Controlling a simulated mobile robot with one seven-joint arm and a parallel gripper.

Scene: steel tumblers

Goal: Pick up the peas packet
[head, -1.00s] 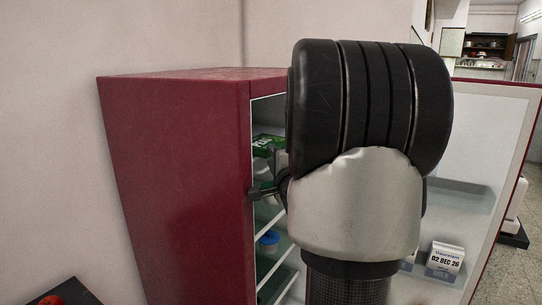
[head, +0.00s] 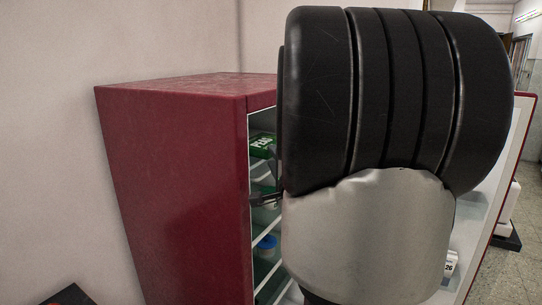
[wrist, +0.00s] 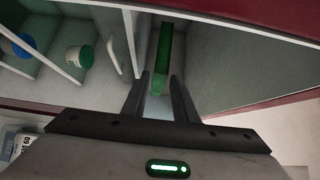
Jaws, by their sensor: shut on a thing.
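The peas packet (head: 262,146), green with white lettering, shows inside the open red fridge in the head view, high up near the left edge of the opening. In the wrist view the packet (wrist: 164,50) is a narrow green strip seen edge-on, its near end between the fingertips. My gripper (wrist: 160,80) is shut on the packet's near end. In the head view my arm hides most of the gripper and the packet's right side.
The red fridge (head: 170,180) stands against the wall with its door open on the right. Lower shelves hold a blue-lidded tub (head: 267,243); a white tub with a green end (wrist: 80,57) lies nearby in the wrist view. Shelf edges and side wall are close to the gripper.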

